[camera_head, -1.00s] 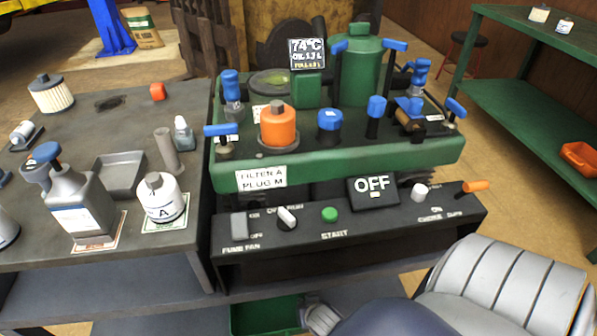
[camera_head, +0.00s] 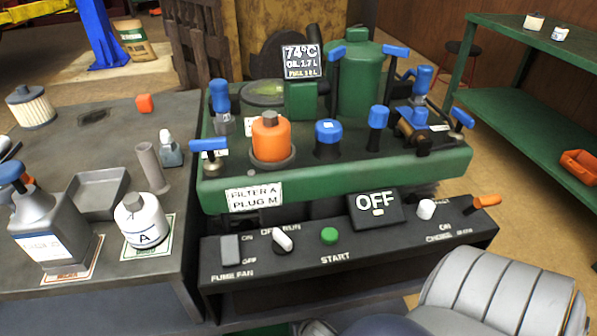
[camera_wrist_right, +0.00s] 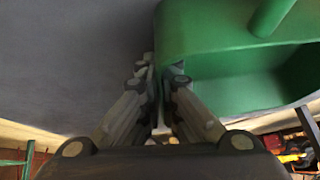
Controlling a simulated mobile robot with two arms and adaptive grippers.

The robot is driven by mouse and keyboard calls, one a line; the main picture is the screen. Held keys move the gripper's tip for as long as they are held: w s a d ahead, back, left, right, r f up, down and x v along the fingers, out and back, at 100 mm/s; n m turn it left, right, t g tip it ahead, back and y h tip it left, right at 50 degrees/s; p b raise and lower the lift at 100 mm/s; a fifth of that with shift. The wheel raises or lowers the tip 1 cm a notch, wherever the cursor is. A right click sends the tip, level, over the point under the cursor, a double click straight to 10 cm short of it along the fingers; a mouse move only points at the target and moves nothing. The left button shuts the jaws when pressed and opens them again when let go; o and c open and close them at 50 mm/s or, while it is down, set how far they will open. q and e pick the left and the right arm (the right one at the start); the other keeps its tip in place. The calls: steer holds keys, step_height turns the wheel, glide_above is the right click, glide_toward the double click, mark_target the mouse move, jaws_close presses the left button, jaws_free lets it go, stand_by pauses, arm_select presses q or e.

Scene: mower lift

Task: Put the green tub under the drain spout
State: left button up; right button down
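The green tub (camera_wrist_right: 232,75) fills the upper right of the right wrist view, with its hollow side showing. My right gripper (camera_wrist_right: 160,80) has its two fingers closed together on the tub's left wall. In the head view only a green sliver of the tub (camera_head: 268,330) shows at the bottom edge, below the console. A green rod (camera_wrist_right: 272,14) crosses the tub in the wrist view; I cannot tell whether it is the drain spout. No spout is clearly visible in the head view. My left gripper is out of view.
The green engine stand (camera_head: 330,180) and black switch console (camera_head: 350,240) stand ahead, above the tub. A grey bench (camera_head: 75,140) with bottles and a tray is at left. A green shelf (camera_head: 520,90) is at right, with bare floor between.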

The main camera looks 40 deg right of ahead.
steer(key=c, duration=1.8)
jaws_free()
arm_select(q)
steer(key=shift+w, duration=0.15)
arm_select(e)
steer(key=shift+r, duration=0.1)
steer(key=shift+s+r, duration=0.15)
steer(key=shift+r, duration=0.1)
steer(key=p+v, duration=0.2)
steer(key=v, duration=0.1)
steer(key=shift+r, duration=0.25)
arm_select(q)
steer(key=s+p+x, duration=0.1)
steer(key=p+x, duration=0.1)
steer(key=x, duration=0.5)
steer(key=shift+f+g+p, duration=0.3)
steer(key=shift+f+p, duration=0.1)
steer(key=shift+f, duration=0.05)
arm_select(e)
steer(key=v, duration=0.8)
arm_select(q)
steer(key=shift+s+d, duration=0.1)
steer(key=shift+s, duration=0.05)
arm_select(e)
steer(key=shift+s+a+f, duration=0.1)
steer(key=shift+s+a, duration=0.05)
steer(key=shift+s, duration=0.05)
